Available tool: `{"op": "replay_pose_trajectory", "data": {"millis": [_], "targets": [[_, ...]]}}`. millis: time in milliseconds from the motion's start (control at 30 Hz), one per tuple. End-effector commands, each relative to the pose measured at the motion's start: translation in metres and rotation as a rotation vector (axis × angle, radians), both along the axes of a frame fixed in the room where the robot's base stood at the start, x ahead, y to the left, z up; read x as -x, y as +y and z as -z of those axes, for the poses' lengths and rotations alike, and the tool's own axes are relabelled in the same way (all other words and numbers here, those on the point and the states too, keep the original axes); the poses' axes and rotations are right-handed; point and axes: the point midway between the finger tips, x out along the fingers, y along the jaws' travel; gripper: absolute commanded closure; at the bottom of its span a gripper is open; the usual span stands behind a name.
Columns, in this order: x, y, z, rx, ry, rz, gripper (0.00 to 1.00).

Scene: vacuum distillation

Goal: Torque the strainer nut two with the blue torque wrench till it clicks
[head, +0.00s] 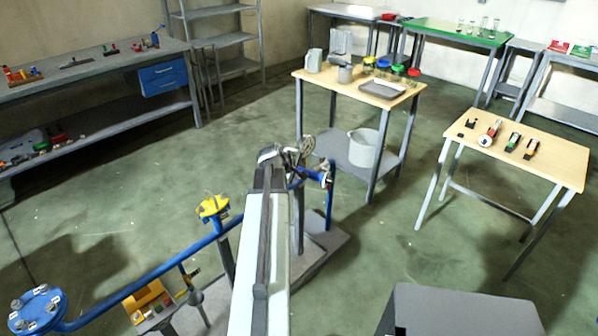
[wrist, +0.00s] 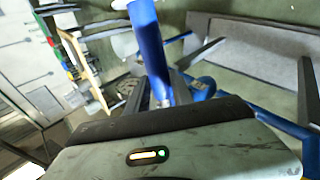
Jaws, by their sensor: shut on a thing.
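My gripper (head: 285,155) is at the far end of my outstretched arm, beside the pipework in the middle of the head view. In the wrist view, a blue bar, which looks like the blue torque wrench (wrist: 150,45), stands up in front of the gripper's dark fingers. The gripper is shut on it, but the grip itself is partly hidden. Metal fittings and blue pipe parts (head: 322,178) crowd around the gripper in the head view. I cannot pick out strainer nut two among them; my arm and gripper cover part of that area.
A blue pipe (head: 150,275) runs from a bolted blue flange (head: 37,308) past a yellow-capped fitting (head: 212,207). A wooden table with containers (head: 310,76) stands behind, and a smaller table with tools (head: 560,165) at right. A workbench (head: 90,68) is at left. Floor between is clear.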

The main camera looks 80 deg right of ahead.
Motion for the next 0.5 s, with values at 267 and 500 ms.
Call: {"op": "replay_pose_trajectory", "data": {"millis": [267,500], "targets": [[0.0,0.0,-0.014,0.002,0.0,-0.001,1.0],[0.0,0.0,-0.042,0.002,0.0,-0.001,1.0]]}}
